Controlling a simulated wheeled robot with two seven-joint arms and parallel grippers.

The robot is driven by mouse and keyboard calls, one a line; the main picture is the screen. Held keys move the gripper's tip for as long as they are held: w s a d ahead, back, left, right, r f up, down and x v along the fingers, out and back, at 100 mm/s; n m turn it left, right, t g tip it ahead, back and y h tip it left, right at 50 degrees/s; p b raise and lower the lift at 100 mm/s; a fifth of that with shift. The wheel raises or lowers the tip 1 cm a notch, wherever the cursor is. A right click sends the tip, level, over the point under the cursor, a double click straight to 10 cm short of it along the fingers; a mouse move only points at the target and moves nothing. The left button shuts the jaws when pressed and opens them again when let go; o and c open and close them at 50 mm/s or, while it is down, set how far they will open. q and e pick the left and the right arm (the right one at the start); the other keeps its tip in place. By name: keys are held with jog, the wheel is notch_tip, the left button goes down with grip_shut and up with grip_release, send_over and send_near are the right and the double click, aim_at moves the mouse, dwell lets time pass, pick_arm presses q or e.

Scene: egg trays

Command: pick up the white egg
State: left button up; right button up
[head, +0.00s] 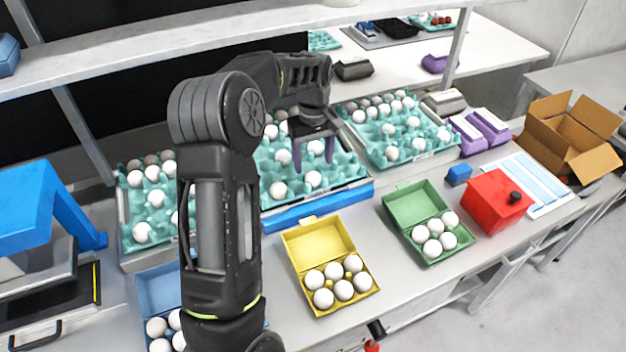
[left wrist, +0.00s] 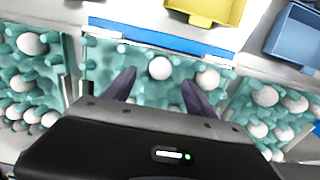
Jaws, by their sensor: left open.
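White eggs sit in the middle teal tray (head: 345,175), and more lie in the teal trays on both sides. My left gripper (head: 313,156) is open above the middle tray, its two purple fingers pointing down. In the left wrist view, one white egg (left wrist: 160,68) shows between and slightly beyond the fingertips (left wrist: 157,78). Another white egg (left wrist: 208,78) is just right of the right finger. No egg is visibly held. The gripper body hides the near part of the tray in the wrist view. My right gripper is not in view.
A yellow carton (head: 318,238) and a green carton (head: 411,202) stand open with white eggs in front. A blue carton (head: 158,288) is partly behind my left arm. A red box (head: 497,203) and a cardboard box (head: 566,135) are at right. A shelf (head: 200,35) runs above the trays.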

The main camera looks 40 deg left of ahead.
aim_at(313, 173)
pick_arm(q)
notch_tip(313, 173, down, 5)
jog(key=b, duration=0.2)
jog(key=shift+b, duration=0.3)
jog(key=shift+c, duration=0.2)
jog(key=c, duration=0.8)
